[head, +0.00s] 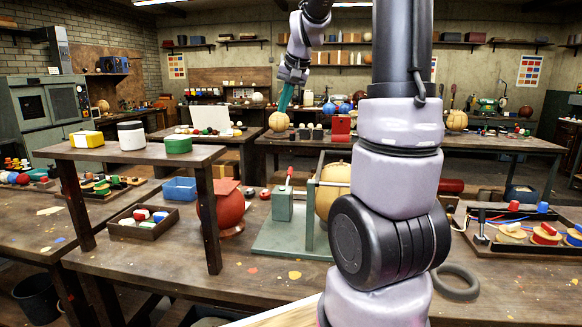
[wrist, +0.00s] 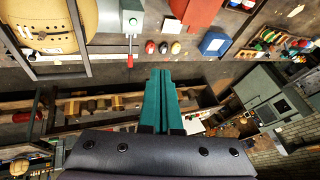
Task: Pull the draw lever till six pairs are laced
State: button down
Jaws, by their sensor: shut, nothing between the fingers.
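The draw lever (head: 289,174), with a red grip, stands up from a grey-green box (head: 283,205) on the bench. Its red grip (wrist: 130,60) also shows in the wrist view. A tan leather ball (head: 328,190) sits in a metal frame beside the box, partly hidden by my arm. My gripper (head: 284,108), with teal fingers (wrist: 160,72), is raised above and behind the lever, shut and empty, apart from everything.
A red-brown ball (head: 228,206), a blue bin (head: 179,188) and a tray of small pieces (head: 143,226) lie near the lever. A tray of discs (head: 520,232) is at the right.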

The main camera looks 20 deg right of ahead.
aim_at(290, 171)
jog(key=w+d+f, duration=0.5)
jog(key=w+f, duration=0.2)
jog(key=w, duration=0.1)
jog(key=w+d+f+g+h, duration=0.1)
jog(key=w+d+f, duration=0.5)
jog(key=w+f, duration=0.1)
jog(key=shift+w+d+f+m+h, duration=0.3)
jog(key=shift+w+f, duration=0.1)
jog(key=shift+w, duration=0.2)
jog(key=x, duration=1.4)
